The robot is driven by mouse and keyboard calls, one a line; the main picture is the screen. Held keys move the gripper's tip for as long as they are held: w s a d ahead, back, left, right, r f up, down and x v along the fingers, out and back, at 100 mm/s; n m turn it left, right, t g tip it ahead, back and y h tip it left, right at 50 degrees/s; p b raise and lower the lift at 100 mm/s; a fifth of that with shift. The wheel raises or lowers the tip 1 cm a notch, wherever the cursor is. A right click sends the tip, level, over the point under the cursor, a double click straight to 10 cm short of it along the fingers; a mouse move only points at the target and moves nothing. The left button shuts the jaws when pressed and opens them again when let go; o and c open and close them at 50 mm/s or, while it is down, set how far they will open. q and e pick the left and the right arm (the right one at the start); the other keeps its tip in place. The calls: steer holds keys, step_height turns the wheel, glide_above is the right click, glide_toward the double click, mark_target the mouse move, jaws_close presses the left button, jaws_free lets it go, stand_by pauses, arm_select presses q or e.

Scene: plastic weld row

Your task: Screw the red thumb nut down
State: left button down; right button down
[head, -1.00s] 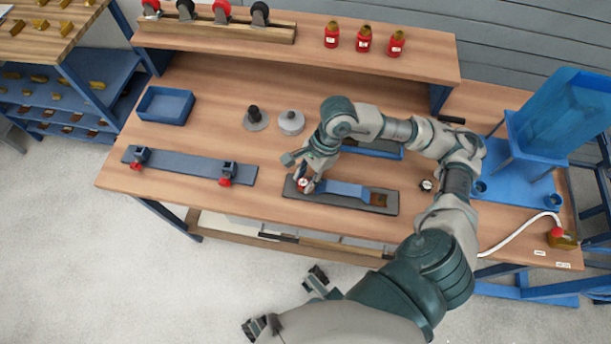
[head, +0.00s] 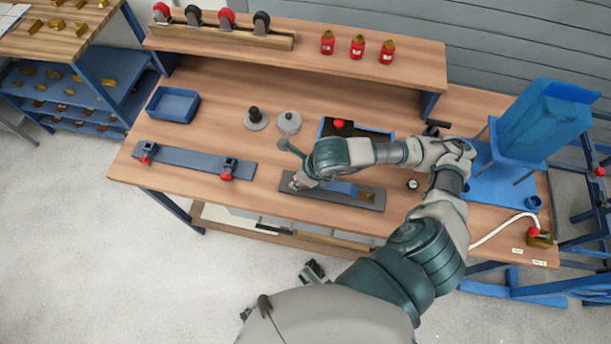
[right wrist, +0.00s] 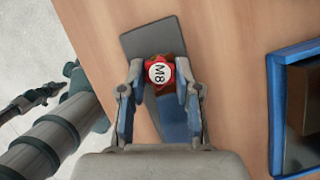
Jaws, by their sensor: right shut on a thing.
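The red thumb nut (right wrist: 160,72), marked M8, shows in the right wrist view near one end of a dark plate (right wrist: 148,38). My right gripper (right wrist: 160,82) is shut on it, with one finger on either side. In the head view my right gripper (head: 296,184) is at the left end of the plate (head: 320,207) and hides the nut. A blue bar (head: 343,187) lies on the plate beside it, partly under my arm. A dark jaw-like part, apparently my left gripper (head: 313,271), shows below the table edge, mostly covered by my right arm.
A blue-edged tray (head: 322,128) with a red knob (head: 339,123) sits behind my right forearm. A dark blue plate with clamps (head: 190,160) lies to the left. Two round grey pieces (head: 289,123) stand behind. A blue stand (head: 520,150) is at the right. The table's front left is clear.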

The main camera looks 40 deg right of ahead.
steer(key=m, duration=0.1)
steer(key=m+p, duration=0.1)
steer(key=m+h, duration=0.1)
steer(key=shift+a+r+t+p, duration=0.3)
steer(key=shift+r+p, duration=0.05)
steer(key=m, duration=0.1)
steer(key=m+h, duration=0.1)
steer(key=m, duration=0.1)
steer(key=shift+f, duration=0.3)
steer(key=shift+c, duration=1.6)
jaws_free()
steer(key=shift+s+d, duration=0.1)
arm_select(q)
steer(key=shift+w+a+r, duration=0.15)
steer(key=shift+w+r, duration=0.35)
steer(key=shift+r, duration=0.05)
steer(key=shift+w+a+r, duration=0.15)
steer(key=shift+w+r, duration=0.3)
steer(key=shift+r, duration=0.1)
steer(key=shift+r, duration=0.1)
